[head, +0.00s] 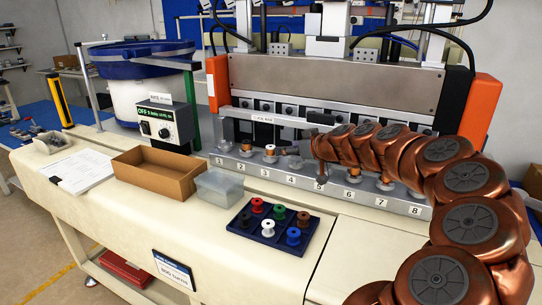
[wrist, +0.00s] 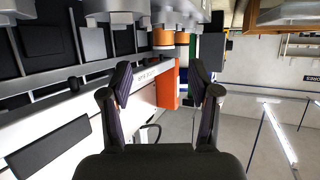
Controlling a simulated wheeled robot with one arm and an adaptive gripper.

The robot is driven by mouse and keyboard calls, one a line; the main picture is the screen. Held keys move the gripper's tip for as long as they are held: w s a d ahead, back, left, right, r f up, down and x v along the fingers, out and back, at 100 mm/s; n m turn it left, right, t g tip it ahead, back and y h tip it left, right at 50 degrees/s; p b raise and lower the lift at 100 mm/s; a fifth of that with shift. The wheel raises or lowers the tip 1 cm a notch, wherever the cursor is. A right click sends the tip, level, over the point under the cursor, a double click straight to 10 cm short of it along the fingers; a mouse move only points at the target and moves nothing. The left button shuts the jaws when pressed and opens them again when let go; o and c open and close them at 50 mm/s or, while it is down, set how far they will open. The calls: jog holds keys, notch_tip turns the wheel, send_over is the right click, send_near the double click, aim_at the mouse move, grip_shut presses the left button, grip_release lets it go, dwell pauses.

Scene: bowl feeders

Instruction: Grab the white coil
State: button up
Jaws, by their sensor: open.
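The white coil (head: 267,228) stands upright in the front row of a dark blue tray (head: 240,233) on the cream bench, in the head view. Red (head: 257,205), green (head: 279,212), brown (head: 303,219) and blue (head: 293,237) coils stand around it in the tray. My gripper (wrist: 160,82) is open with nothing between its fingers in the wrist view. The white coil is not in the wrist view. In the head view my arm reaches from the right across the machine front, away from the tray, and the gripper's fingers are not clearly seen there.
A clear plastic box (head: 218,188) and an open cardboard box (head: 157,174) stand left of the tray. The winding machine (head: 340,82) with numbered stations rises behind. A sign (head: 174,272) hangs on the bench front. The bench right of the tray is bare.

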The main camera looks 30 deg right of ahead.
aim_at(272, 147)
jog(key=shift+w+d+f, duration=0.15)
jog(key=shift+w+d, duration=0.05)
jog(key=shift+w, duration=0.1)
jog(key=p+x, duration=0.1)
jog(key=x, duration=0.3)
jog(key=a+p+x, duration=0.1)
jog(key=x, duration=0.1)
jog(key=shift+r+p, duration=0.25)
jog(key=shift+p, duration=0.1)
jog(key=shift+w+f, duration=0.25)
jog(key=shift+w, duration=0.35)
jog(key=shift+a, duration=0.1)
jog(key=c, duration=1)
jog(key=shift+c, duration=0.2)
jog(key=shift+r+b, duration=0.6)
jog(key=shift+r, duration=1.1)
jog(key=s+a+b, duration=0.2)
jog(key=s+a, duration=0.2)
jog(key=s, duration=0.3)
jog(key=s+a+r+b, duration=0.1)
jog(key=s+a+b, duration=0.1)
jog(key=s+a, duration=0.2)
jog(key=s, duration=0.2)
jog(key=shift+s+a+r, duration=0.15)
jog(key=shift+s+r, duration=0.15)
jog(key=shift+s, duration=0.05)
